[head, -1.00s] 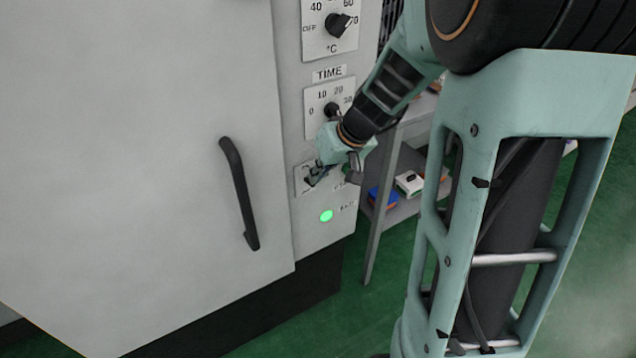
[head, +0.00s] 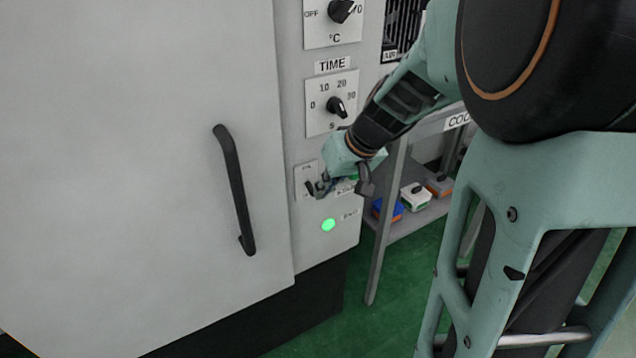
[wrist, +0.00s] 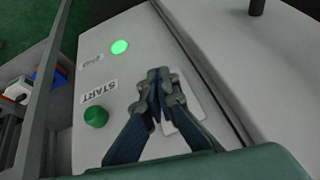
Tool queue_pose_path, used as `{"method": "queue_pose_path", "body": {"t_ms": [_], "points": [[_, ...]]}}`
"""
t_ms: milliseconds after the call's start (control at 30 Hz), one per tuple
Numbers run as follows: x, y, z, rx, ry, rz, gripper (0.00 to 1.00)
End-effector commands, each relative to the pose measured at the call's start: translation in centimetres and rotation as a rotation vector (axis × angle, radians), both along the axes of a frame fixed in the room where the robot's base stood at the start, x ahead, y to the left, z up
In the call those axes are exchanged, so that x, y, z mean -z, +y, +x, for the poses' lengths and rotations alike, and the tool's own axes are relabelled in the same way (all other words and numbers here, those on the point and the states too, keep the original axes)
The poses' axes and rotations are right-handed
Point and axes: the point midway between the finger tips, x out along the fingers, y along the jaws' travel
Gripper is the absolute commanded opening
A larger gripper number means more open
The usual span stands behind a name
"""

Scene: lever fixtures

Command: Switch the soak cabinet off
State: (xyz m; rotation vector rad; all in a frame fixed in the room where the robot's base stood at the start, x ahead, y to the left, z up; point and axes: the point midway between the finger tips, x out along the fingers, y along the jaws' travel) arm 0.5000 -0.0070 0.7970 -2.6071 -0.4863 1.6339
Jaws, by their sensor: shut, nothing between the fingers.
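The soak cabinet (head: 130,180) fills the left of the head view, with a control strip down its right side. A switch plate (head: 303,179) sits on the strip above a lit green lamp (head: 328,225). My gripper (head: 318,188) is at this plate, with its fingertips over or close to its right part. In the wrist view my gripper (wrist: 160,82) is shut and empty in front of the pale plate (wrist: 185,120), and hides most of the switch. I cannot tell whether it touches the switch. The lamp (wrist: 119,47) glows green in the wrist view.
A green START button (wrist: 96,116) is just left of my gripper in the wrist view. The TIME knob (head: 336,107) is above it in the head view. A black door handle (head: 234,190) is to the left. A grey shelf (head: 410,221) with small boxes stands to the right.

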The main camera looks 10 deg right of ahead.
Motion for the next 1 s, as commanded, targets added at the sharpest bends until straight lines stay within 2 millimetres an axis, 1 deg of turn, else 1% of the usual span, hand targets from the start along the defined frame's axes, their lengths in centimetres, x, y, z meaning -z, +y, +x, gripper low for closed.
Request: {"method": "queue_pose_path", "body": {"t_ms": [400,1000], "points": [[-0.8,0.4,1.2,-0.001,0.000,0.000,0.00],[-1.0,0.5,1.3,-0.001,0.000,0.000,0.00]]}}
